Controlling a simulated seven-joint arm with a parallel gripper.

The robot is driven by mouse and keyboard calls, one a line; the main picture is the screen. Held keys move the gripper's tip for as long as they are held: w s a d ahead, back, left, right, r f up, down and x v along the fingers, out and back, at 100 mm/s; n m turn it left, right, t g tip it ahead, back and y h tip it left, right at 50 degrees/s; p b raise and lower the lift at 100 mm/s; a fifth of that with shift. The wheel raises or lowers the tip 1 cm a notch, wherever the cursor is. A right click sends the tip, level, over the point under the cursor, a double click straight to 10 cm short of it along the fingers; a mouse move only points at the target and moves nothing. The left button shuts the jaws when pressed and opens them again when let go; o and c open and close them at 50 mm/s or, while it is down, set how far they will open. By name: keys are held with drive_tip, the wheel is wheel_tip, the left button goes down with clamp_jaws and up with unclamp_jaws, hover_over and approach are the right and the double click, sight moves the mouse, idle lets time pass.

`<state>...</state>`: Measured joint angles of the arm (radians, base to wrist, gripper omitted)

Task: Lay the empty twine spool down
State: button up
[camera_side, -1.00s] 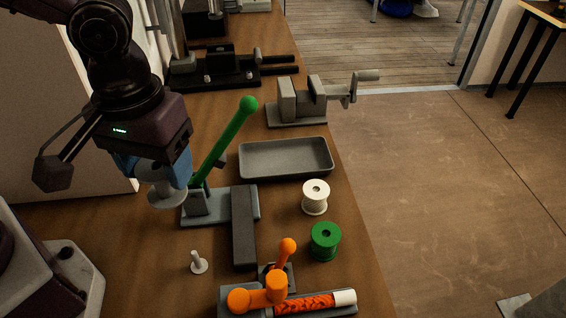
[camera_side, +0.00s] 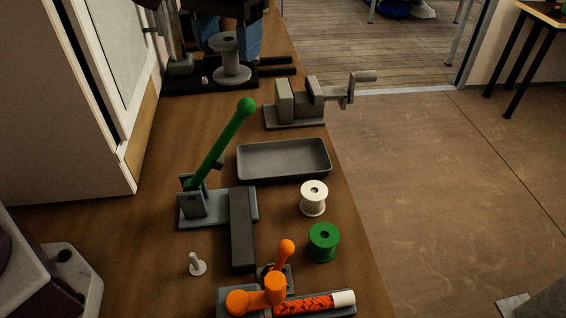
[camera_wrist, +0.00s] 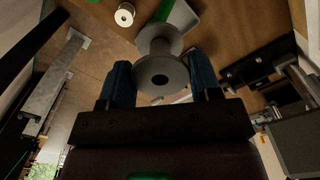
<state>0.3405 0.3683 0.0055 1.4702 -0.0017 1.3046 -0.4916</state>
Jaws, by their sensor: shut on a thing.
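The empty grey spool (camera_side: 231,72) hangs upright near the back of the bench, in front of the black fixture in the side view. My gripper (camera_side: 231,45) is shut on it, with one blue finger on each side. In the wrist view the spool (camera_wrist: 162,76) sits between the two fingertips (camera_wrist: 160,62) with its round end and dark bore facing the camera. I cannot tell whether its lower flange touches the fixture.
A black fixture (camera_side: 185,84) lies at the back. A grey vise (camera_side: 295,114), a grey tray (camera_side: 284,177), a green lever (camera_side: 220,140), a white spool (camera_side: 313,199), a green spool (camera_side: 323,243), a small peg (camera_side: 196,266) and an orange clamp (camera_side: 262,295) stand nearer.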

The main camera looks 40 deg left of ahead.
drive_tip(key=w+a+f+m, duration=0.2)
drive_tip(key=w+a, duration=0.4)
drive_tip(key=w, duration=0.4)
drive_tip(key=f, duration=2.7)
drive_tip(key=shift+s+d, duration=0.15)
drive_tip(key=shift+s, duration=0.1)
drive_tip(key=shift+f, duration=0.4)
drive_tip(key=shift+c, duration=0.6)
drive_tip(key=shift+f, duration=0.1)
drive_tip(key=o, duration=1.1)
drive_tip(key=shift+o, duration=0.2)
